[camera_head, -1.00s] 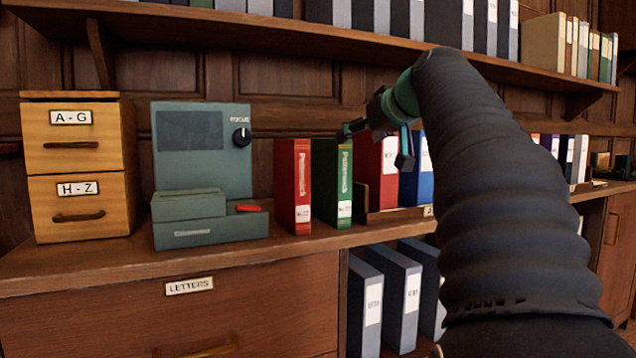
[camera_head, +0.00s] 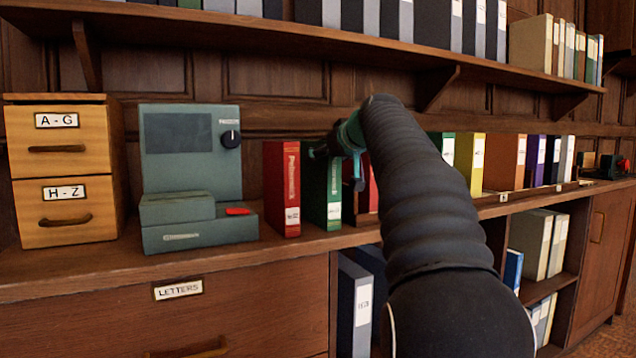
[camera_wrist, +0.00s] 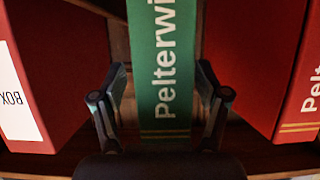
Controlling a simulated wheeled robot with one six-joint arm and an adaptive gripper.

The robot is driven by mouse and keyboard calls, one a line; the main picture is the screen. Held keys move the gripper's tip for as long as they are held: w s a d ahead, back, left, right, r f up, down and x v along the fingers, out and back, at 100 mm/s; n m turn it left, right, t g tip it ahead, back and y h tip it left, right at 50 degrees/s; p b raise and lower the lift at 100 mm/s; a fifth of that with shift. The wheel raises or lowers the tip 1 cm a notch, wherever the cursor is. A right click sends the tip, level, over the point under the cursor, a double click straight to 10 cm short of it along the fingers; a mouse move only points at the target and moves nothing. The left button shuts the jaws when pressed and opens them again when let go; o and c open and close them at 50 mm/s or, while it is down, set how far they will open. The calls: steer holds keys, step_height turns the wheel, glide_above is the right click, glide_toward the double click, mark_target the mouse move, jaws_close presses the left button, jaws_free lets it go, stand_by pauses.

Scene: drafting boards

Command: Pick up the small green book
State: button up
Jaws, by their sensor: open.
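The small green book (camera_head: 318,202) stands upright on the wooden counter, just right of a red book (camera_head: 281,188). Its spine, lettered "Pelterwi…", shows in the wrist view (camera_wrist: 160,50). My gripper (camera_head: 337,165) is in front of the upper part of the green book. In the wrist view my gripper (camera_wrist: 161,78) is open, with one finger on each side of the green spine. I cannot tell whether the fingers touch it. Part of the green book's upper right is hidden behind my gripper.
Red volumes flank the green book closely in the wrist view, one at left (camera_wrist: 38,75) and one at right (camera_wrist: 262,60). A green machine (camera_head: 190,150) and a wooden drawer box (camera_head: 60,170) stand left. A loaded shelf (camera_head: 250,33) runs above.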

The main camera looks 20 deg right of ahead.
jaws_close()
steer(key=shift+r, duration=0.2)
stand_by(0.3)
